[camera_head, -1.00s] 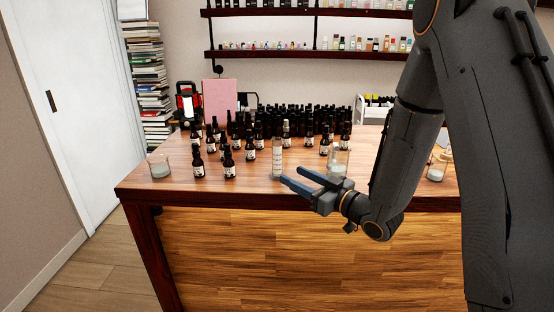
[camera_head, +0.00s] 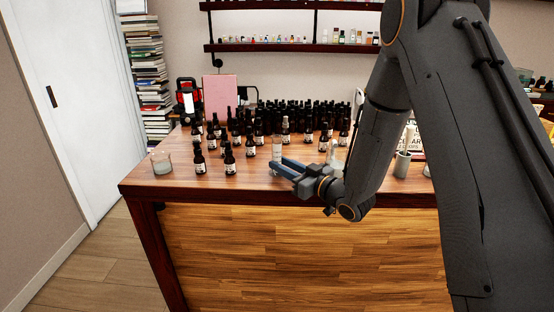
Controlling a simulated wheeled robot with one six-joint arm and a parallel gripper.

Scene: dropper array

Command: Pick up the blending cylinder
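The blending cylinder (camera_head: 277,147) is a tall, clear, narrow cylinder with pale markings. It stands upright on the wooden counter, in front of the dark bottles. My gripper (camera_head: 277,163) reaches in from the right, low over the counter. Its two blue-grey fingers are apart, with their tips at the lower part of the cylinder. The near finger crosses in front of the cylinder's lower part, and the far fingertip is at its right side. Whether the fingers touch the glass cannot be made out.
Several dark labelled bottles (camera_head: 230,160) stand left of the cylinder, and many more crowd behind it. A glass jar (camera_head: 162,163) is at the counter's left end. A clear beaker (camera_head: 338,157) stands close behind my gripper. The counter's front edge (camera_head: 230,198) runs below my arm.

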